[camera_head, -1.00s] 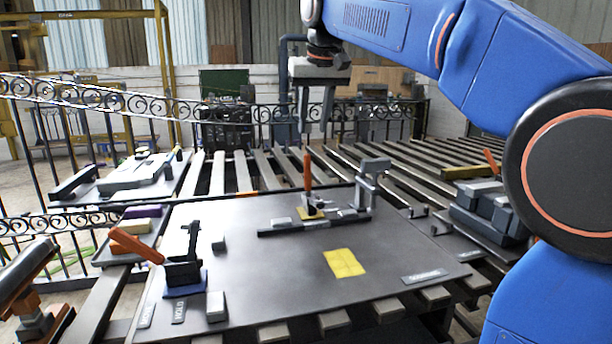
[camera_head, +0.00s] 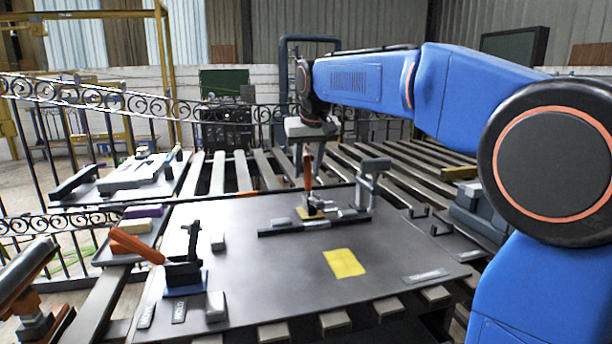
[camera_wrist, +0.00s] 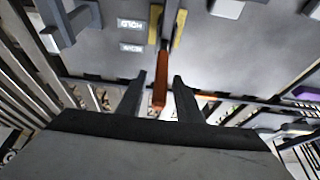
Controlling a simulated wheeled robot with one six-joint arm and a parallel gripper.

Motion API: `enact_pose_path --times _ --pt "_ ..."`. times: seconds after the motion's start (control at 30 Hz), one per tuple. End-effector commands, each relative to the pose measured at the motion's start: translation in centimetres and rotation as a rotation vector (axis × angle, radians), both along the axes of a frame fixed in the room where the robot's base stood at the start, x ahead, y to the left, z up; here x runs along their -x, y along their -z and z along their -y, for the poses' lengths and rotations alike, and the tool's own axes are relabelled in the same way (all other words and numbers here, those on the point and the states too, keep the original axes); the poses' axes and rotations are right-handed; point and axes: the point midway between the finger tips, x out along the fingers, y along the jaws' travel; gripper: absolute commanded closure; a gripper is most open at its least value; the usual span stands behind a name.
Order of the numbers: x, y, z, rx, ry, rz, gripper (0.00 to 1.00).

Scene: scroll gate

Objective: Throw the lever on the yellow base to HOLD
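The lever on the yellow base has an orange handle (camera_head: 308,172) that stands about upright in the head view. Its yellow base (camera_head: 307,213) sits at the back of the dark plate. In the wrist view the orange handle (camera_wrist: 161,84) reaches between my fingers, with a visible gap on both sides, and parts of the yellow base (camera_wrist: 180,28) show beyond it. My gripper (camera_head: 308,164) is open around the upper handle; it also shows in the wrist view (camera_wrist: 160,95). A HOLD label (camera_wrist: 130,25) lies beside the base, with a second label (camera_wrist: 131,47) near it.
A grey post (camera_head: 370,180) stands close to the right of the lever. A second orange-handled lever on a blue base (camera_head: 186,286) is at the front left, with its own HOLD label (camera_head: 179,312).

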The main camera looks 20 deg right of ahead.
Motion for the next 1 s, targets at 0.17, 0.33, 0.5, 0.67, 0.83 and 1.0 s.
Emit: enact_pose_path --times 0.17,0.33,0.5,0.67,0.83,1.0 --pt "-0.7 1.8 0.0 0.0 0.0 0.0 0.67" --pt "-1.0 2.4 0.0 0.0 0.0 0.001 0.67" --pt "-1.0 2.5 0.0 0.0 0.0 0.001 0.67" --pt "-1.0 2.5 0.0 0.0 0.0 0.001 0.84" --pt "-1.0 2.5 0.0 0.0 0.0 0.001 1.0" --pt "-0.8 2.4 0.0 0.001 0.0 0.018 1.0"
